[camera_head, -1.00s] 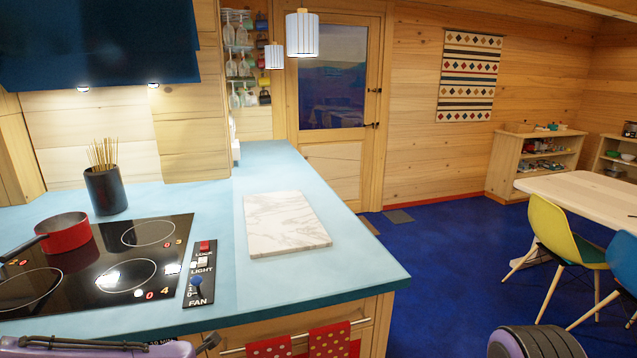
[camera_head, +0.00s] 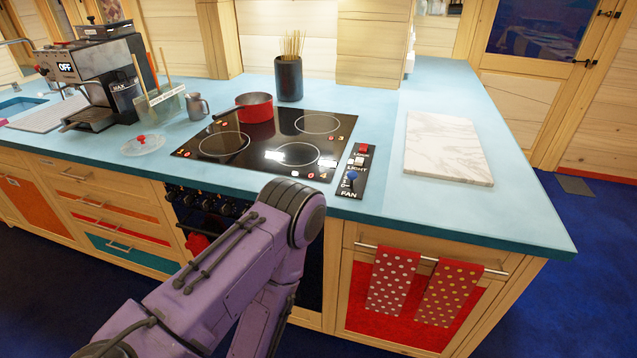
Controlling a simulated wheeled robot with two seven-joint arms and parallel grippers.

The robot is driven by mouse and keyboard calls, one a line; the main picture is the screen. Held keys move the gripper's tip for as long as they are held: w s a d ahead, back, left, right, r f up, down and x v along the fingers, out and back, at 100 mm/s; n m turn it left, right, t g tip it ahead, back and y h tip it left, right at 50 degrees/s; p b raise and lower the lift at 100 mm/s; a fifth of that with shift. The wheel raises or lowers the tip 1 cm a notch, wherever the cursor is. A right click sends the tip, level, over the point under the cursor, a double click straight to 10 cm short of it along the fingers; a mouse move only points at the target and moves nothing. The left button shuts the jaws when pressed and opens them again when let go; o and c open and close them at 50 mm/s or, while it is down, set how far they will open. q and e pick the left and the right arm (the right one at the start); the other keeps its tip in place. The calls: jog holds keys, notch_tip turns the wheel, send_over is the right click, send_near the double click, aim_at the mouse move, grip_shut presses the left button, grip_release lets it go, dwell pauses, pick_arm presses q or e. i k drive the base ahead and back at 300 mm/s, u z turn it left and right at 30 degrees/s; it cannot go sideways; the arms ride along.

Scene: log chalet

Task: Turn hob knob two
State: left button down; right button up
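The black glass hob (camera_head: 262,136) is set in the blue worktop, with ring outlines and small red digits. A row of dark knobs (camera_head: 208,203) runs along the front panel below it. The knobs are small and dark, the right end of the row is close behind my arm, and I cannot read which is number two. My purple left arm comes in from the lower left; its bent joint stands in front of the hob's front edge. Neither gripper is in view.
A red pan (camera_head: 256,108) stands on the hob's back left. A switch panel (camera_head: 355,172) and marble board (camera_head: 446,150) lie to the right. A coffee machine (camera_head: 90,80) stands left. Dotted towels (camera_head: 392,283) hang on a front rail. A red object (camera_head: 197,243) is below the knobs.

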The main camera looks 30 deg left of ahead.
aim_at(188, 200)
jog(key=u, duration=0.55)
jog(key=k, duration=0.65)
jog(key=u, duration=1.15)
jog(key=i, duration=1.05)
jog(key=z, duration=0.6)
